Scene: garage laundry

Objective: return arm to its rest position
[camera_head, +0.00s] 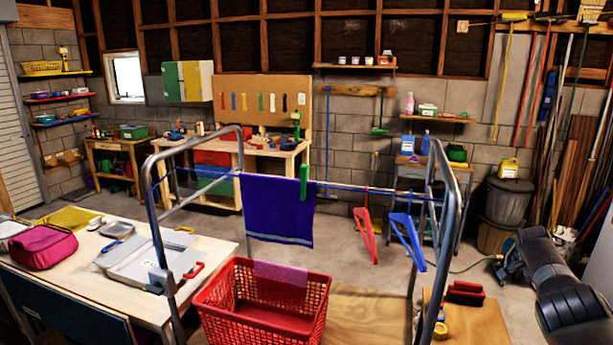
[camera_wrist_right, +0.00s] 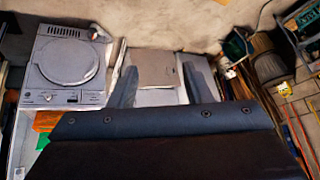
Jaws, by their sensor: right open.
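My right arm (camera_head: 565,285) shows at the right edge of the head view as a dark, thick link above the floor, apart from the drying rack. Its gripper is outside the head view. In the right wrist view my right gripper (camera_wrist_right: 161,84) shows as two dark fingers spread apart. It is open, and nothing is visibly held between the fingers. A grey-brown panel (camera_wrist_right: 155,66) shows beyond the gap. The dark housing of the wrist hides the lower part of that view. My left gripper and arm are not in view.
A metal drying rack (camera_head: 455,200) holds a blue towel (camera_head: 275,210), a red hanger (camera_head: 366,232) and a blue hanger (camera_head: 410,238). A red basket (camera_head: 262,312) stands below. A white table (camera_head: 60,285) is at left. A silver round-lidded appliance (camera_wrist_right: 66,62) shows in the wrist view.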

